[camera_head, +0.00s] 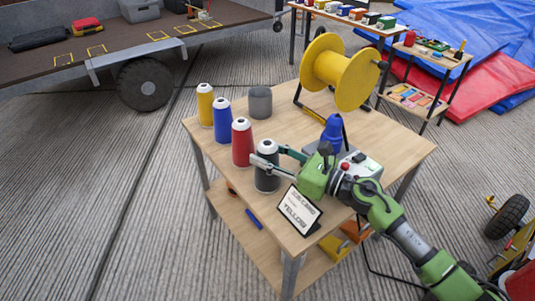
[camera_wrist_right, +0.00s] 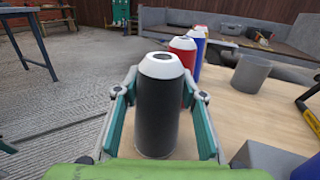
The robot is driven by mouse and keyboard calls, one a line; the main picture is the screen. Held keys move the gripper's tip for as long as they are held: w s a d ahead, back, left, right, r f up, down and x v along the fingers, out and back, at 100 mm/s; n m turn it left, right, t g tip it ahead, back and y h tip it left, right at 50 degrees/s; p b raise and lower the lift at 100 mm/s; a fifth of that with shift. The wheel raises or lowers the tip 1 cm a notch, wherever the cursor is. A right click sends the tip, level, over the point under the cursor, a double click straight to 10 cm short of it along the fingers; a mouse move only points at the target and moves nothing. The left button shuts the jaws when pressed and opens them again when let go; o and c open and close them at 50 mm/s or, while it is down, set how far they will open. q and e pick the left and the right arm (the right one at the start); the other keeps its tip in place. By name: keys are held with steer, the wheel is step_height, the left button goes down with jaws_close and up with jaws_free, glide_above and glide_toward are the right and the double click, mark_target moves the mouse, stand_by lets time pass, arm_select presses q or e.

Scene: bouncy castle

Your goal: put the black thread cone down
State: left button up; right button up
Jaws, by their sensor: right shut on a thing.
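The black thread cone (camera_head: 266,170) stands upright at the left front part of the wooden table (camera_head: 385,150), in line with the other cones. My right gripper (camera_head: 272,160) is around it, with one finger on each side, shut on it. In the right wrist view the black cone (camera_wrist_right: 157,110) stands between the two fingers, its white top clear above them. Its base looks to be at the table top, but I cannot tell whether it touches. My left gripper is not in view.
Red (camera_head: 242,142), blue (camera_head: 222,120) and yellow (camera_head: 205,105) cones stand in a row behind the black one. A grey cup (camera_head: 260,102), a yellow spool (camera_head: 340,70) and a blue cone-shaped thing (camera_head: 332,133) stand on the table. A sign (camera_head: 298,210) stands at the front edge.

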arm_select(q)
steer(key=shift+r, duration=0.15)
arm_select(e)
steer(key=o, duration=1.3)
steer(key=shift+s+d, duration=0.1)
steer(key=shift+d, duration=0.15)
steer(key=v, duration=0.3)
steer(key=shift+s+d, duration=0.1)
steer(key=shift+d, duration=0.05)
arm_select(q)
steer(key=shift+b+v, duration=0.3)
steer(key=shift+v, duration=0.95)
arm_select(e)
glide_toward(277, 158)
steer(key=shift+a+r, duration=0.1)
steer(key=shift+a, duration=0.25)
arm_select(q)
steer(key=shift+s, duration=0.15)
